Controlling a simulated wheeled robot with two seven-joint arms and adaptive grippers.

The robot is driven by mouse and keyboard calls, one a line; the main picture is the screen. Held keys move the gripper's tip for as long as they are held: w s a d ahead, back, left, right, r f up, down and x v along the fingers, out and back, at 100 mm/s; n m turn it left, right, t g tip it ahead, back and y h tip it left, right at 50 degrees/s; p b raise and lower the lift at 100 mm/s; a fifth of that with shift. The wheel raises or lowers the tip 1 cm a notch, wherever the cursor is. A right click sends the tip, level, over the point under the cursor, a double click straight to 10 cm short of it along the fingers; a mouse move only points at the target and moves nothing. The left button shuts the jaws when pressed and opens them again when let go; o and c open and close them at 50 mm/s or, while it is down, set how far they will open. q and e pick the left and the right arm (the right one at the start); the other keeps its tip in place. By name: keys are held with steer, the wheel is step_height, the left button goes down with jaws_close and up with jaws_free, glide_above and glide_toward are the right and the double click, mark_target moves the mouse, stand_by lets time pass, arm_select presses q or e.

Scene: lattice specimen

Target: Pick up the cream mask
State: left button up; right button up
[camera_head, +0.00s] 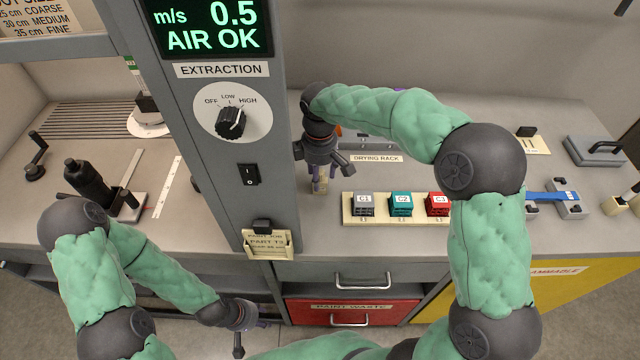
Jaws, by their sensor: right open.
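My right gripper (322,178) is over the worktop behind the tray of cubes, fingers pointing down and open. A small pale cream-yellow piece (322,187) shows at its fingertips, partly hidden by them; I cannot tell for sure whether it is the cream mask, or whether the fingers touch it. A cream plate with a black knob (535,144) lies at the back right. My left gripper (239,343) is low in front of the bench, away from these things; its fingers are too unclear to tell open from shut.
A cream tray (384,222) holds grey, teal and red cubes just right of my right gripper. The grey extraction column (225,120) stands to its left. A drying rack label (377,158) is behind. A spray booth with a black tool (90,185) is at the left.

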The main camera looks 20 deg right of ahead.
steer(key=c, duration=0.8)
